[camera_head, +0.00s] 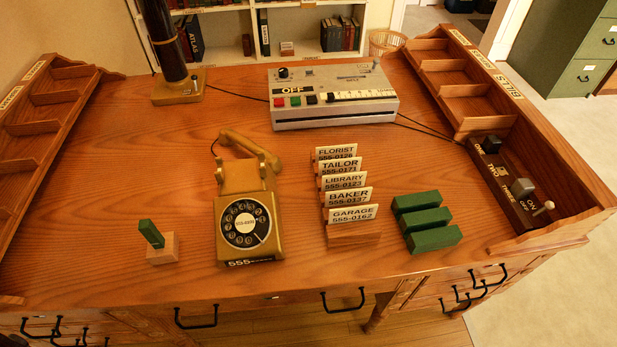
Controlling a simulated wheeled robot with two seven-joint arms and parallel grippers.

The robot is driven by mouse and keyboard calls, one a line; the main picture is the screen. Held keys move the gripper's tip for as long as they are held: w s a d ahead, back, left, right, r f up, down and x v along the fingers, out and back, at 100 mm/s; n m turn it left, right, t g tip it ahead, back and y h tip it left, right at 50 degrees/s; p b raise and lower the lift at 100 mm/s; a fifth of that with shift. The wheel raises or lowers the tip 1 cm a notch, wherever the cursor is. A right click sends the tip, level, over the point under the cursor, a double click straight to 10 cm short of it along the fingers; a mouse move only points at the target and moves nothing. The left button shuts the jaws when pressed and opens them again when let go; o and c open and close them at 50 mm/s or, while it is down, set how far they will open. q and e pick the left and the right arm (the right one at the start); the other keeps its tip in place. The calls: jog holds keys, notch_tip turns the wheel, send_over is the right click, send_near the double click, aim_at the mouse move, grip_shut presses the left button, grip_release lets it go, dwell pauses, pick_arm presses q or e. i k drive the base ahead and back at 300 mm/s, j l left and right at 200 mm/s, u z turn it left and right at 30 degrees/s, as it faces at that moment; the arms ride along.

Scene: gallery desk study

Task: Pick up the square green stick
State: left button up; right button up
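A square green stick (151,233) leans at a tilt in a small light-wood block (163,248) near the front left of the desk. Its lower end is hidden by or set into the block. Three green bars (432,239) lie side by side on the desk, right of the card rack. Neither of my grippers shows in the head view.
A rotary telephone (243,222) stands right of the stick, then a card rack (353,238). A grey machine (333,112) and a dark post on a brass base (178,91) stand behind. Wooden trays (50,97) line both sides. The desk's left middle is clear.

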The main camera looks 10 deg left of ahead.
aim_at(145, 226)
jog(key=u, duration=1.45)
